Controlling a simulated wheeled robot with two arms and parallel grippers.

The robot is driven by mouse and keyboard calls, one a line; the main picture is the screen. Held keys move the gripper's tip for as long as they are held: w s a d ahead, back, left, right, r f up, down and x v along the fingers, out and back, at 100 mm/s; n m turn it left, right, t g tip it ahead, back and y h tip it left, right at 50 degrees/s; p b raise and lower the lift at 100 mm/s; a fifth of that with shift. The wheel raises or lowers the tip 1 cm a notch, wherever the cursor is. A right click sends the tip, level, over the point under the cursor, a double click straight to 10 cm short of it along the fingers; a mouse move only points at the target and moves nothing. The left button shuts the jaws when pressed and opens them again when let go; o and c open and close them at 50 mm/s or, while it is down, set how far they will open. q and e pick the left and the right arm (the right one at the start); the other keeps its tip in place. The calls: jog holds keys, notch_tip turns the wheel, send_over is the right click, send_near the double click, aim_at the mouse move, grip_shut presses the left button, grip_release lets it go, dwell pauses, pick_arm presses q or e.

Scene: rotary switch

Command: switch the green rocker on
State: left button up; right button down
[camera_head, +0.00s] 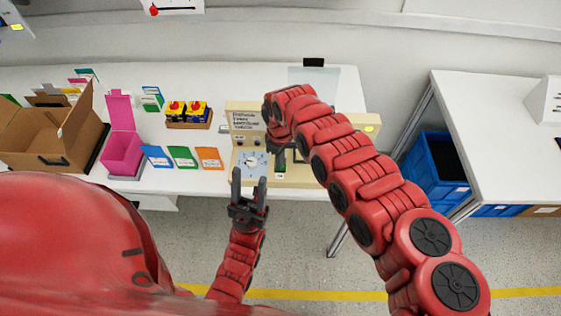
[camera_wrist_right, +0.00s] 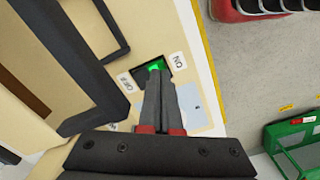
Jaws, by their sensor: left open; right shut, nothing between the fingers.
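The green rocker (camera_wrist_right: 157,65) sits in a dark frame on a cream panel, partly hidden by my right fingertips in the right wrist view. An ON label (camera_wrist_right: 178,61) is on one side and an OFF label (camera_wrist_right: 125,81) on the other. My right gripper (camera_wrist_right: 157,84) is shut and empty, its tips at or just over the rocker; contact cannot be told. In the head view the right gripper (camera_head: 281,155) is over the panel (camera_head: 310,178), mostly hidden by my arm. My left gripper (camera_head: 249,178) is open and empty in front of the panel's lower left, near a dial (camera_head: 252,161).
A blue crate (camera_head: 437,165) is under the right table.

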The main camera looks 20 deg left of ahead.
jog(key=shift+w+r+p, duration=0.1)
jog(key=shift+r+p, duration=0.45)
jog(key=shift+r, duration=0.35)
jog(key=shift+r+p, duration=1.4)
jog(key=shift+r, duration=1)
